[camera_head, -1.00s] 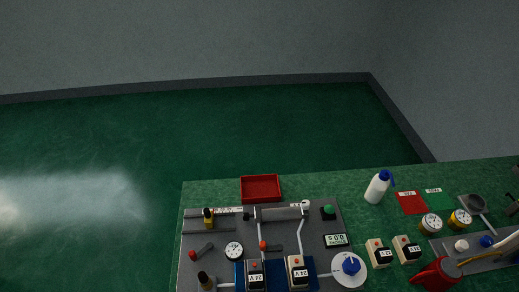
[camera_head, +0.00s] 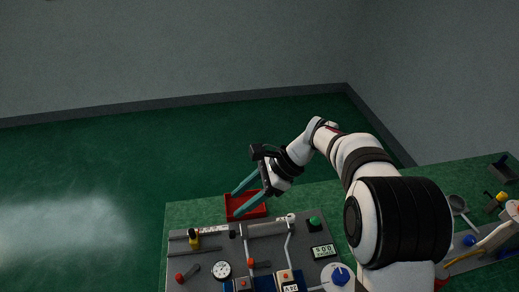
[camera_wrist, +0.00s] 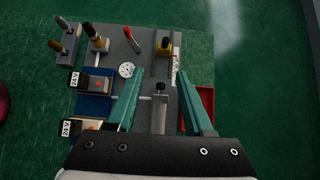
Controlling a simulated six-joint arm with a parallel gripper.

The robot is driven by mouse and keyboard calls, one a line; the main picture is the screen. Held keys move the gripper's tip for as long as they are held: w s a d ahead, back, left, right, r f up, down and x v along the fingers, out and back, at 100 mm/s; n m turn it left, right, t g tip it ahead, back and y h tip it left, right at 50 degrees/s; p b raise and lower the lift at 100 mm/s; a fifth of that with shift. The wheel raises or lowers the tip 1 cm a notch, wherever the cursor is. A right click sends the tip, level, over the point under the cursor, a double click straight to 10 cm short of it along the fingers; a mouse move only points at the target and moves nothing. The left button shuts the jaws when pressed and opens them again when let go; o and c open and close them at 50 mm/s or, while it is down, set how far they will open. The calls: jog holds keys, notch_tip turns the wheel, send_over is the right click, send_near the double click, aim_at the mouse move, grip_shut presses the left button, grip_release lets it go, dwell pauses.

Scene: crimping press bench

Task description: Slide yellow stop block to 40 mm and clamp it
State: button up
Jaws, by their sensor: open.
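The yellow stop block (camera_head: 194,241) sits at the left end of the rail (camera_head: 214,238) on the grey fixture plate, beside a white scale strip (camera_head: 215,229). A knob stands on top of it. In the wrist view the yellow block (camera_wrist: 163,50) is beyond my fingertips, near the far end of the scale strip (camera_wrist: 175,70). My gripper (camera_head: 237,203) is open, its two teal fingers spread and empty, above the plate's back edge near the red tray. The fingers also show in the wrist view (camera_wrist: 157,76). The scale's numbers are too small to read.
A red tray (camera_head: 248,207) lies behind the plate. A round dial gauge (camera_head: 221,270), a red-knobbed lever (camera_head: 188,274), a grey cylinder (camera_head: 267,229), a green button (camera_head: 314,223) and a display (camera_head: 322,251) crowd the plate. My arm hides much of the bench's right side.

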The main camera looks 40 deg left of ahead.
aim_at(191, 231)
jog(key=shift+g, duration=0.3)
jog(key=x, duration=0.6)
jog(key=a+x, duration=0.1)
jog(key=x, duration=0.5)
jog(key=w+x, duration=0.1)
jog(key=x, duration=0.6)
jog(key=shift+a+r, duration=0.2)
jog(key=shift+a, duration=0.2)
grip_shut()
